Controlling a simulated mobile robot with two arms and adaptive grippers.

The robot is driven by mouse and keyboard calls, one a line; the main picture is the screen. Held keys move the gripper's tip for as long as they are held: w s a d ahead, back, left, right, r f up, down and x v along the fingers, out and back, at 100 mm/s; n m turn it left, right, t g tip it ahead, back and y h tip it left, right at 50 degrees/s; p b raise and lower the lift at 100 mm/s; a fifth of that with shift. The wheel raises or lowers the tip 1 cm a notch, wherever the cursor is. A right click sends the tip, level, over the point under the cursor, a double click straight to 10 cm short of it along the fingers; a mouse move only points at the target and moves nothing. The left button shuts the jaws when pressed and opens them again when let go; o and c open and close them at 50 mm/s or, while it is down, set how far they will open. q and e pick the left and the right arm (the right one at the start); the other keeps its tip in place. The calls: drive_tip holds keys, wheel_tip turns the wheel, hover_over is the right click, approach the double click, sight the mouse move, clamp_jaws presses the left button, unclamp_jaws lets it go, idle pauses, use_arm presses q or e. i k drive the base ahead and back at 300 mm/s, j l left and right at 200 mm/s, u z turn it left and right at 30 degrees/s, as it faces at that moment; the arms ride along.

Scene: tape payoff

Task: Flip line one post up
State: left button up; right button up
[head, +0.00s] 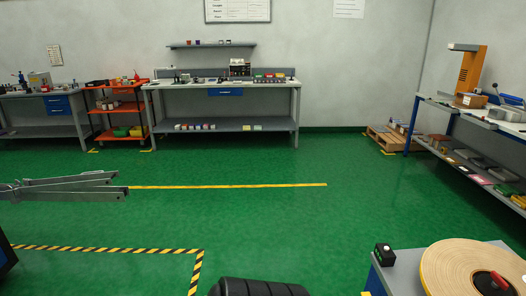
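I cannot pick out a part marked as the line one post. At the lower right, a grey stand (407,276) carries a large tan tape roll (452,275) with a red knob (499,280) at its middle. A small black box (384,255) with a pale round part on top sits on the stand's back left corner. At the left edge, a grey metal linkage (65,187) reaches into view, its base cut off. Neither of my grippers can be made out.
The green floor (290,225) is open in the middle, with a yellow line (230,186) and black-yellow striped tape (100,250). A workbench (225,87) and orange cart (117,107) stand at the back. A pallet (388,138) and shelved bench (470,115) are at right.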

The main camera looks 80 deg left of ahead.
sight(100, 174)
drive_tip(key=j+u, duration=0.45)
drive_tip(key=i+j+u, duration=0.15)
drive_tip(key=j+u, duration=0.15)
drive_tip(key=u, duration=0.15)
drive_tip(key=i+j+u, duration=0.15)
drive_tip(key=j+u, duration=0.3)
drive_tip(key=i+j+u, duration=0.25)
drive_tip(key=u, duration=0.2)
drive_tip(key=i+j+u, duration=0.45)
drive_tip(key=i+u, duration=0.2)
drive_tip(key=u, duration=0.25)
drive_tip(key=i+u, duration=0.7)
drive_tip(key=u, duration=0.2)
drive_tip(key=i+l+u, duration=0.3)
drive_tip(key=u, duration=0.15)
drive_tip(key=i+l+u, duration=0.3)
drive_tip(key=u, duration=0.15)
drive_tip(key=i+l+u, duration=0.15)
drive_tip(key=l+u, duration=0.3)
drive_tip(key=i+l+u, duration=0.1)
drive_tip(key=l+u, duration=0.15)
drive_tip(key=u, duration=0.2)
drive_tip(key=l+u, duration=0.95)
drive_tip(key=i+j, duration=0.05)
drive_tip(key=j, duration=0.05)
